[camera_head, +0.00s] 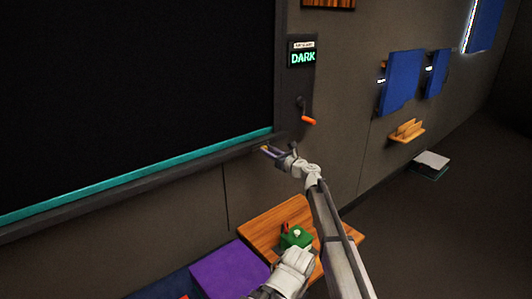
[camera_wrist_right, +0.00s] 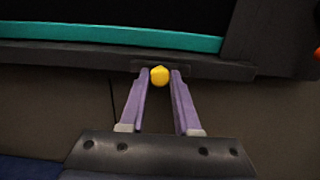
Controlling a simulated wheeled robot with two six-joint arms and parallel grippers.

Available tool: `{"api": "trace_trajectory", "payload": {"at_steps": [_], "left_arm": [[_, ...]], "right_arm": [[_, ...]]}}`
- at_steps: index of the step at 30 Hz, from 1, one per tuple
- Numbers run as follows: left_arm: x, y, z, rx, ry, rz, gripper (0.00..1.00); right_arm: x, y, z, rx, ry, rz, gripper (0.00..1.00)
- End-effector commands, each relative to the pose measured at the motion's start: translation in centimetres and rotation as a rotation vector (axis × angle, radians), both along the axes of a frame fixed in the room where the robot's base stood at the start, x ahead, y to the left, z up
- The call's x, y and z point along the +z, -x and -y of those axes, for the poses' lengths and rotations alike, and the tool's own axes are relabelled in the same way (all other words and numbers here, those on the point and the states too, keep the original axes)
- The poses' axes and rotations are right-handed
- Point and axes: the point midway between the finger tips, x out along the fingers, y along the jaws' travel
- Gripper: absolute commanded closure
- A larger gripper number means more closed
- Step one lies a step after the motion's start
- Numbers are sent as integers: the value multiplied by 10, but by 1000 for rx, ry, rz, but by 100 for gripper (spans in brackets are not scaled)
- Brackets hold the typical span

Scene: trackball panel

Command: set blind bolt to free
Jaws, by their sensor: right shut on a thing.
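The blind bolt shows as a yellow knob (camera_wrist_right: 159,76) on a dark plate (camera_wrist_right: 205,68) in the sill under the large black blind (camera_head: 130,90). My right gripper (camera_wrist_right: 160,77) has its two purple fingers on either side of the knob and is shut on it. In the head view the right gripper (camera_head: 268,151) reaches the right end of the sill, and the knob is mostly hidden there by the fingers. A panel (camera_head: 303,58) beside the blind reads DARK.
A crank with an orange handle (camera_head: 308,120) sits above and right of my right gripper. Below are a wooden table (camera_head: 262,228) with a green object (camera_head: 297,238) and a purple block (camera_head: 228,271). Blue panels (camera_head: 400,82) and a small wooden shelf (camera_head: 407,132) are on the right wall.

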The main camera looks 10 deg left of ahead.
Motion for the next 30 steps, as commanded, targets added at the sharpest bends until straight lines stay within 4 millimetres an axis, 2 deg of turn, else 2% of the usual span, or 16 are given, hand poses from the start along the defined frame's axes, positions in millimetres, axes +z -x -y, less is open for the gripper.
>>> {"api": "trace_trajectory", "payload": {"at_steps": [1,9,20,23,30], "left_arm": [[0,0,0,0,0,0,43],[0,0,0,0,0,0,43],[0,0,0,0,0,0,43],[0,0,0,0,0,0,43],[0,0,0,0,0,0,43]], "right_arm": [[1,-4,3,-10,-1,0,68],[0,-3,2,-8,-1,0,40],[0,1,5,-6,-1,0,40],[0,7,12,-7,-1,0,40],[0,31,42,-8,-1,0,40]]}}
